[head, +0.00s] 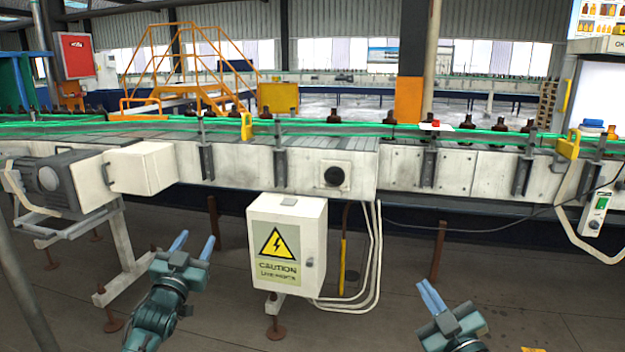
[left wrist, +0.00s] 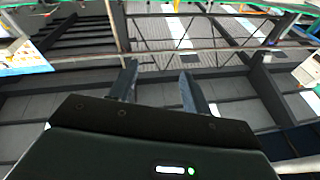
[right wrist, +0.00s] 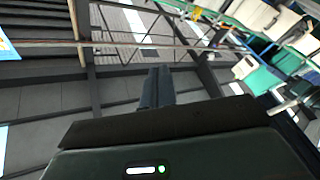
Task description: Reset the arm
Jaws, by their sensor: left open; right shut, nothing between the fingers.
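My left gripper (head: 193,243) is in the lower left of the head view, in front of the conveyor, with its two blue fingers apart and nothing between them. Its spread fingers also show in the left wrist view (left wrist: 160,88). My right gripper (head: 430,296) is in the lower right of the head view, its fingers together and empty. The closed fingers also show in the right wrist view (right wrist: 157,87). Both grippers are below the conveyor's top and touch nothing that I can see.
A conveyor (head: 480,178) with green rails and several amber bottles (head: 333,116) runs across the head view. A white caution box (head: 310,240) hangs between my grippers, with pale cables beside it. A grey motor (head: 50,182) juts out at left. The floor in front is mostly open.

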